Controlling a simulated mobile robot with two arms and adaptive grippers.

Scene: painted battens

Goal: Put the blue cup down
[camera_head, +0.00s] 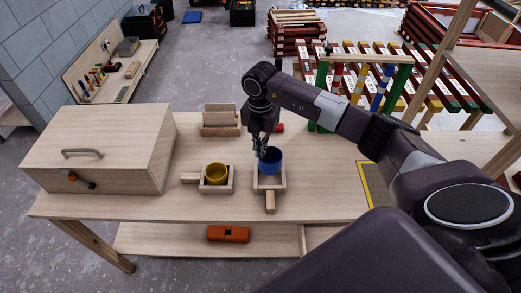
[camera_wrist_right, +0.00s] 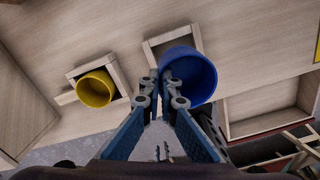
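The blue cup (camera_head: 272,162) is upright at a wooden box with a handle (camera_head: 270,186) near the table's middle. It overlaps the box's rear part in the head view; whether its base touches the box floor is hidden. My right gripper (camera_head: 262,152) reaches down to the cup's left rim. In the right wrist view, its fingertips (camera_wrist_right: 159,78) are close together on the wall of the blue cup (camera_wrist_right: 192,74), one over the cup's opening. The gripper looks shut on that wall. My left gripper is not in view.
A yellow cup (camera_head: 215,173) sits in a similar handled box (camera_head: 217,189) to the left. A large wooden box with a metal handle (camera_head: 98,148) fills the table's left. A divided wooden holder (camera_head: 221,121) stands behind. Bare tabletop (camera_head: 325,185) lies right of the blue cup.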

